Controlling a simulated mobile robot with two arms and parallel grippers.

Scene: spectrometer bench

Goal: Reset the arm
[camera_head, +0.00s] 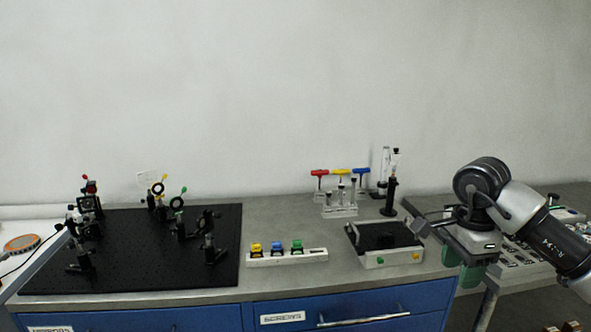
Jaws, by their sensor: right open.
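My right gripper (462,266) hangs at the right side of the head view, pointing down, with its green fingers apart and nothing seen between them. It is in front of the right end of the bench, to the right of a white box with a black top (393,258). My right arm comes in from the right edge. My left gripper is not in view.
A black optical breadboard (140,275) with several mounted optics covers the bench's left. A white holder (287,258) carries yellow, blue and green pieces. Coloured T-handle tools stand in a rack (340,210) behind. Blue drawers (365,306) face front. The grey bench between is partly clear.

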